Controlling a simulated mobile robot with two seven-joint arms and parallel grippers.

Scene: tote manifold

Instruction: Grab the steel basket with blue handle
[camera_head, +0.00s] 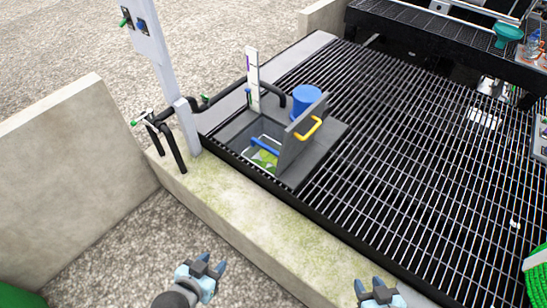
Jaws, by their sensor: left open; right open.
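The steel basket's blue handle (264,146) shows inside a square opening in a grey floor plate. Pale metal parts of the steel basket (251,154) and some green matter (266,160) show below the handle. The lower part of the basket is hidden in the opening. My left gripper (211,264) is open and empty at the bottom of the view, in front of the concrete curb and well short of the basket. My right gripper (376,286) is open and empty at the bottom, right of the basket and apart from it.
A white gauge board (253,80), grey post (168,70) and black pipes stand left. Concrete curb (225,205) lies between; open grating (410,150) extends right.

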